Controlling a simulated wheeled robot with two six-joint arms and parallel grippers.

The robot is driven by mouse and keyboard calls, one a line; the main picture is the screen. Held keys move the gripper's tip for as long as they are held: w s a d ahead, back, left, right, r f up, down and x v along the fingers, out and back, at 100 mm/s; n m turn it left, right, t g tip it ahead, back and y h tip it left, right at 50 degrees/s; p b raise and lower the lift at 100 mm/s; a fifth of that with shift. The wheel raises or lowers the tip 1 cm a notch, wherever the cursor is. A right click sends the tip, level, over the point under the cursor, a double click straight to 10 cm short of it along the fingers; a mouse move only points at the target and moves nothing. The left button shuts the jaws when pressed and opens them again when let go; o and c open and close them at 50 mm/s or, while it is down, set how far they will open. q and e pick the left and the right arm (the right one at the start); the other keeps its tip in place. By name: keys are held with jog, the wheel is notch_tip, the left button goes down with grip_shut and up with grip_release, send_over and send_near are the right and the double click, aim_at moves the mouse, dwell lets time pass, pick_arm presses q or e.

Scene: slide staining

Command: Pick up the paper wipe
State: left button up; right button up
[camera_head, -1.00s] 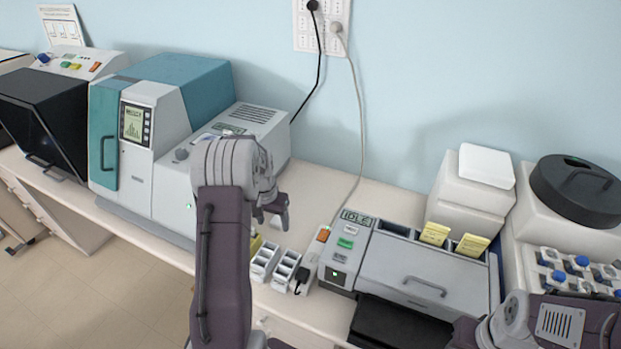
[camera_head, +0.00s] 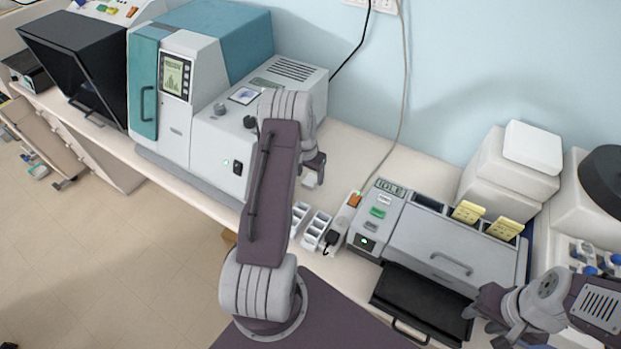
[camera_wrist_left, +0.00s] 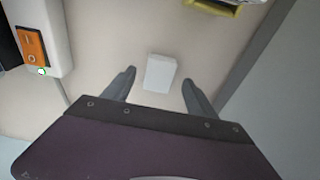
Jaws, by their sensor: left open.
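The paper wipe is a small white block (camera_wrist_left: 160,73) on the pale bench top, between the two open fingers of my left gripper (camera_wrist_left: 158,92) in the left wrist view. A gap shows on each side of it, and the fingers do not touch it. In the head view my left gripper (camera_head: 314,172) hangs over the bench, and a small white piece (camera_head: 310,181) shows just below it, partly hidden by my arm. My right gripper (camera_head: 488,318) is at the lower right in front of the grey machine; its finger gap is unclear.
A power strip with an orange switch (camera_wrist_left: 32,45) lies left of the wipe in the wrist view. White slide racks (camera_head: 314,231) and the grey machine (camera_head: 440,255) with a black tray (camera_head: 420,303) stand nearby. The teal-white instrument (camera_head: 185,95) is at left.

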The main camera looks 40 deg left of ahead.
aim_at(314, 181)
pick_arm(q)
jog(key=shift+w+d+f, duration=0.1)
jog(key=shift+f, duration=0.75)
pick_arm(e)
jog(key=shift+d+r, duration=0.1)
jog(key=shift+r, duration=0.1)
pick_arm(q)
jog(key=c, duration=1.4)
